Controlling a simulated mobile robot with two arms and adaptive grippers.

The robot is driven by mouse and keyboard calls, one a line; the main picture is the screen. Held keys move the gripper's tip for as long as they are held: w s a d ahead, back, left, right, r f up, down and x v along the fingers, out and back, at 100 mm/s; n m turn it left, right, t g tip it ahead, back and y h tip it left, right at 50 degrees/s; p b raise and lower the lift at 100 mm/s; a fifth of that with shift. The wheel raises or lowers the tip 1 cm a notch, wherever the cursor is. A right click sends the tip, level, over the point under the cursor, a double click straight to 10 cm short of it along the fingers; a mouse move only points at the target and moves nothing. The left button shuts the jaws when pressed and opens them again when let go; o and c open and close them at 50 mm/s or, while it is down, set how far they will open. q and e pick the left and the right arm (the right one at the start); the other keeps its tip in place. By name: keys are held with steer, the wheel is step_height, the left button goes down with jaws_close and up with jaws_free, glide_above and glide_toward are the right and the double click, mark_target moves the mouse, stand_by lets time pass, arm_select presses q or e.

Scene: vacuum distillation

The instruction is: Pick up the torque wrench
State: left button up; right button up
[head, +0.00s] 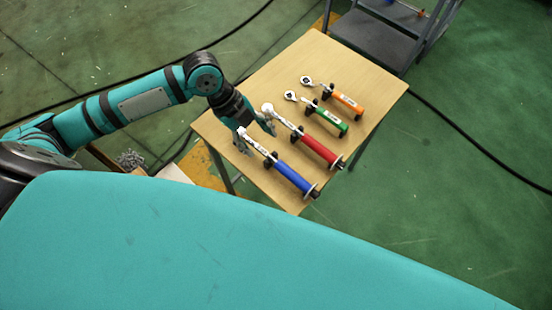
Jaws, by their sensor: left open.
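Several wrenches lie side by side on a small wooden table (262,88), each resting on black holders. They have a blue handle (293,178), a red handle (319,150), a green handle (331,122) and an orange handle (347,101). Which one is the torque wrench I cannot tell from the picture. My left gripper (257,133) is open over the table's left part. Its fingers are near the head ends of the blue and red wrenches; whether they touch either is too small to tell. My right gripper is not in view.
Grey metal steps (374,38) stand behind the table at the upper right. Black cables run across the green floor (455,215). A box and a pale clump (131,159) lie left of the table. The table's near left area beside the wrenches is bare.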

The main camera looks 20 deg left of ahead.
mark_target(284, 168)
arm_select(q)
steer(key=p+x, duration=0.2)
steer(key=x, duration=0.9)
steer(key=shift+s+d+f+p, duration=0.1)
steer(key=shift+d+f+p, duration=0.15)
steer(key=shift+f+p, duration=0.1)
steer(key=shift+d+f, duration=0.25)
steer(key=shift+f, duration=0.05)
steer(key=p+x, duration=0.1)
steer(key=x, duration=0.2)
steer(key=shift+w+d+f+p, duration=0.1)
steer(key=shift+w+f+p, duration=0.05)
steer(key=shift+w+p, duration=0.2)
steer(key=shift+d+f, duration=0.15)
steer(key=shift+f, duration=0.4)
jaws_close()
steer(key=shift+w+r, duration=0.1)
steer(key=shift+w, duration=0.05)
